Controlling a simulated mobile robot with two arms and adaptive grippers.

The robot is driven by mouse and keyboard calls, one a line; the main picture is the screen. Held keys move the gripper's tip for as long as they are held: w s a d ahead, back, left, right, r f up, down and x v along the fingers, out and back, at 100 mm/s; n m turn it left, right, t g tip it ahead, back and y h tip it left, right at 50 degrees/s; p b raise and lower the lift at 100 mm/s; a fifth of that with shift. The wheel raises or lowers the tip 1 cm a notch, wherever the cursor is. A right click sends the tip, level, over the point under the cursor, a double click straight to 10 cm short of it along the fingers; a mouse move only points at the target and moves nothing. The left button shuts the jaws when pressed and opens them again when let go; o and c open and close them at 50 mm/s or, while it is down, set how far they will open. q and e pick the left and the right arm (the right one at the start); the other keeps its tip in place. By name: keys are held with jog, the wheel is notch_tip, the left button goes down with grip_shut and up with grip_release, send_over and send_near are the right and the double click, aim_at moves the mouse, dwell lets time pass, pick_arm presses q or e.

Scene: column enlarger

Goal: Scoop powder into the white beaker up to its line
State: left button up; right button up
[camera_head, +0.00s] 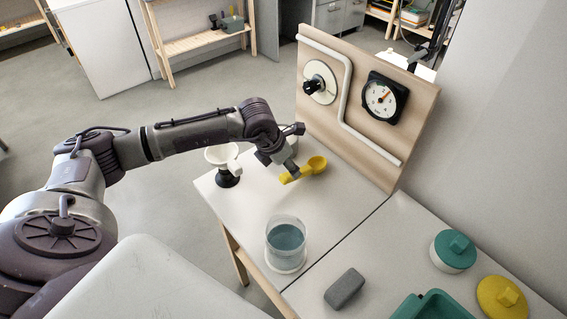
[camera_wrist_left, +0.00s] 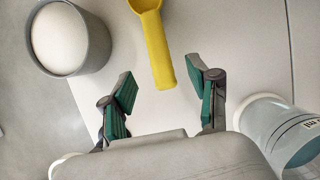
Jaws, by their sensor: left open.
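The yellow scoop (camera_head: 316,164) lies on the white tabletop, its bowl away from my left gripper (camera_head: 280,164). In the left wrist view, the scoop's handle (camera_wrist_left: 160,55) points between the open, empty fingers of the left gripper (camera_wrist_left: 161,80). A grey tub of white powder (camera_wrist_left: 62,40) is at upper left there; in the head view it is mostly hidden behind my wrist. A clear beaker (camera_head: 286,243) with bluish contents or tint stands near the table's front; it shows marks in the wrist view (camera_wrist_left: 285,132). I cannot tell if it is the task's white beaker. My right gripper is out of view.
A white cup-like piece (camera_head: 222,153) on a black base stands at the left table edge. A wooden panel (camera_head: 340,125) with a dial (camera_head: 383,97) rises behind. A grey block (camera_head: 344,288), teal-lidded jar (camera_head: 453,251), yellow-lidded jar (camera_head: 501,297) and teal tray (camera_head: 433,305) are at right.

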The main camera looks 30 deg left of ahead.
pick_arm(q)
jog(key=shift+b+x, duration=1.9)
jog(key=shift+x, duration=1.6)
grip_shut()
jog(key=shift+r+p, duration=1.8)
jog(key=shift+r, duration=1.8)
